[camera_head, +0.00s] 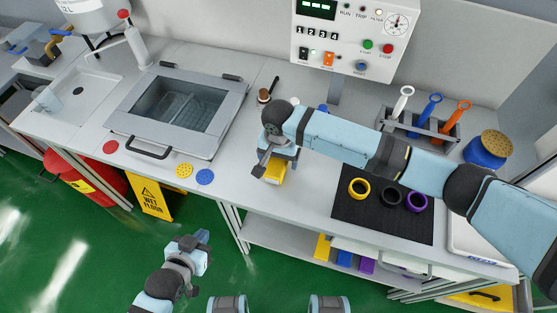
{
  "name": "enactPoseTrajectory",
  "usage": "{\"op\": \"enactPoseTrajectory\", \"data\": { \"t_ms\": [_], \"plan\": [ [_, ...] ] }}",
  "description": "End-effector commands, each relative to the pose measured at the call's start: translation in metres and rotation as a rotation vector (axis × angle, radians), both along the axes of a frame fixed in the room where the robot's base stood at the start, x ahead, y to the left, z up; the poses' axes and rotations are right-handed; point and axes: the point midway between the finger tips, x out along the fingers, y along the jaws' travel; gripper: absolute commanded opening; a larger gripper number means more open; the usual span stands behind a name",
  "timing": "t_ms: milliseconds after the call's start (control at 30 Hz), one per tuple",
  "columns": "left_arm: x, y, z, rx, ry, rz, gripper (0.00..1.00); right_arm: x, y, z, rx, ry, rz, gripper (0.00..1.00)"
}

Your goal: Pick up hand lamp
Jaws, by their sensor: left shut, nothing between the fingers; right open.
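I cannot clearly make out a hand lamp. A yellow object (275,173) lies on the counter's front part, right at my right gripper, and may be the lamp. The gripper and wrist hide part of it. My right gripper (272,163) is open, pointing down over the yellow object; I cannot tell whether they touch. My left gripper (202,241) is shut and empty, low over the green floor in front of the counter, away from the objects.
Left of the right gripper is a sink-like basin with a lid frame (178,103). A black mat (385,220) with yellow, dark and purple rings lies to the right. A tool rack (420,125) and blue pot (487,150) stand behind my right arm. A wet-floor sign (152,198) stands below the counter.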

Motion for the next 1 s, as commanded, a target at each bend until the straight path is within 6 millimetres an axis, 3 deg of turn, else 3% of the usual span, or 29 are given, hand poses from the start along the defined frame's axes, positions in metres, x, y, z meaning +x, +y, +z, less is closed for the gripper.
{"op": "enactPoseTrajectory", "data": {
  "t_ms": [100,367,600,1000],
  "plan": [
    [0.0003,0.0002,0.0004,0.0,0.0,0.0,0.0,-0.0005,0.0004,-0.0103,0.0,0.0,0.001,0.83],
    [0.0006,0.0006,0.0002,0.0,-0.001,0.001,0.0,-0.0007,0.0008,-0.0122,0.002,-0.001,0.002,0.81],
    [0.0006,0.0007,0.0002,0.001,0.0,0.001,0.0,-0.0007,0.0008,-0.012,0.001,0.0,0.002,0.27],
    [0.0006,0.0007,0.0002,0.001,0.0,0.001,0.0,-0.0003,0.0011,-0.0051,0.003,-0.001,0.001,0.27]
  ]
}}
